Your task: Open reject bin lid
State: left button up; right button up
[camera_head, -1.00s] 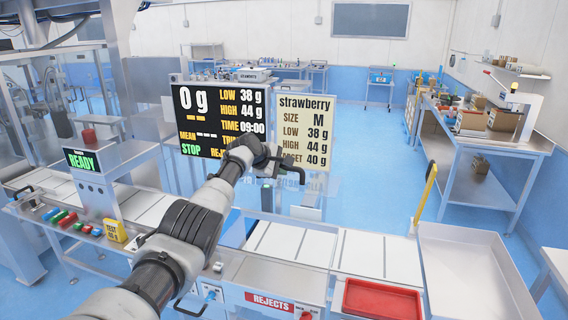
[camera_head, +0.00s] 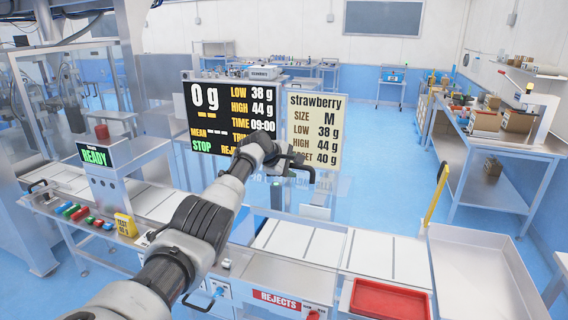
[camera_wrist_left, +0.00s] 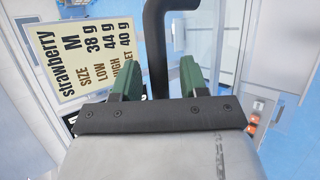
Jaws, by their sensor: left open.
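The reject bin shows by its red REJECTS label (camera_head: 277,300) on the front of the conveyor frame, low in the head view. A clear panel (camera_head: 290,272) lies above the label; I cannot tell whether it is the lid. My left gripper (camera_head: 294,168) is above the conveyor, in front of the display screens. In the left wrist view, its green fingers (camera_wrist_left: 158,78) are apart, with a black bar (camera_wrist_left: 156,45) showing between them, curving right at the top. I cannot tell whether the fingers touch the bar. My right gripper is out of view.
A red tray (camera_head: 390,300) sits at the right end of the conveyor beside a metal chute (camera_head: 483,275). The weight screen (camera_head: 225,115) and strawberry sign (camera_head: 314,130) stand behind the gripper. A yellow test block (camera_head: 126,225) is at left. Blue floor is open behind.

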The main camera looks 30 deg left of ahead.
pick_arm(q)
jog(key=b+v, duration=0.4)
jog(key=v, duration=0.6)
jog(key=shift+s, duration=0.2)
jog(key=shift+a, duration=0.1)
